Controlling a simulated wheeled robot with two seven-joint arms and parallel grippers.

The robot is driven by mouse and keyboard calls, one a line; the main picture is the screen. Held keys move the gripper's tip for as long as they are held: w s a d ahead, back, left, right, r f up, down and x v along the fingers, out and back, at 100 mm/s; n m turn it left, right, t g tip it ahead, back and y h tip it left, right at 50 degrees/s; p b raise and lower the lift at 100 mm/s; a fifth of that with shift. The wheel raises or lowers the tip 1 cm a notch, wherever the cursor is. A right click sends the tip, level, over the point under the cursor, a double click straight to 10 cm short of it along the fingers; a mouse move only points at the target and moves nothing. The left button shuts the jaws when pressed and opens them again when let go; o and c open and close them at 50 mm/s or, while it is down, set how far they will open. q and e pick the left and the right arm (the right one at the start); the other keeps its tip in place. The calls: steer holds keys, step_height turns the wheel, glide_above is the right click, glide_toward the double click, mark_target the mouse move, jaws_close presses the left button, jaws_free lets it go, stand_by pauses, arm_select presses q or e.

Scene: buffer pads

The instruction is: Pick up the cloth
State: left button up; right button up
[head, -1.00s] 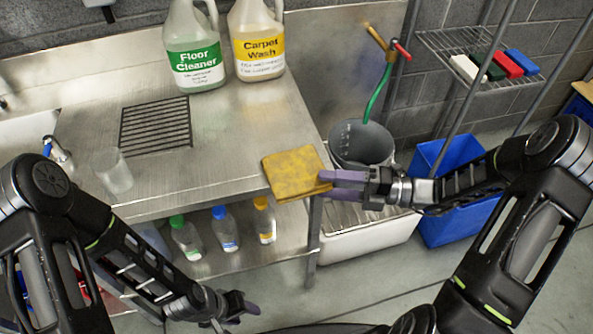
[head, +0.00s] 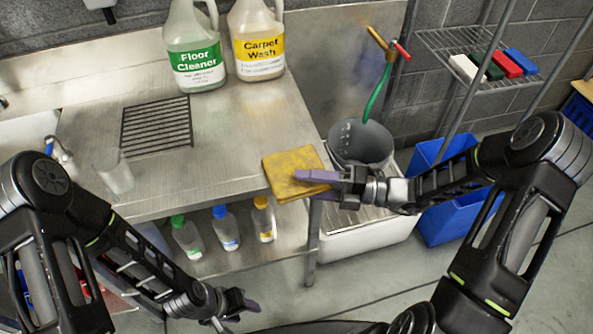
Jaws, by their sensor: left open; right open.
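The cloth (head: 288,167) is a yellow, worn-looking folded square. It lies at the right front corner of the steel counter (head: 235,125), with its front edge at the counter's rim. My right gripper (head: 308,179) comes in from the right at the cloth's right side. Its purple fingertips overlap the cloth's right front part; I cannot tell if they touch it. It is open and its lower finger is mostly hidden. My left gripper (head: 246,306) is open and empty, low in front of the counter and away from the cloth.
Floor Cleaner (head: 195,58) and Carpet Wash (head: 258,52) jugs stand at the counter's back. A clear cup (head: 114,172) stands at its left. A grey bucket (head: 360,143) in a white sink and a blue bin (head: 455,215) are to the right. Small bottles (head: 225,230) stand on the lower shelf.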

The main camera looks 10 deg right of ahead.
jaws_close()
stand_by(0.4)
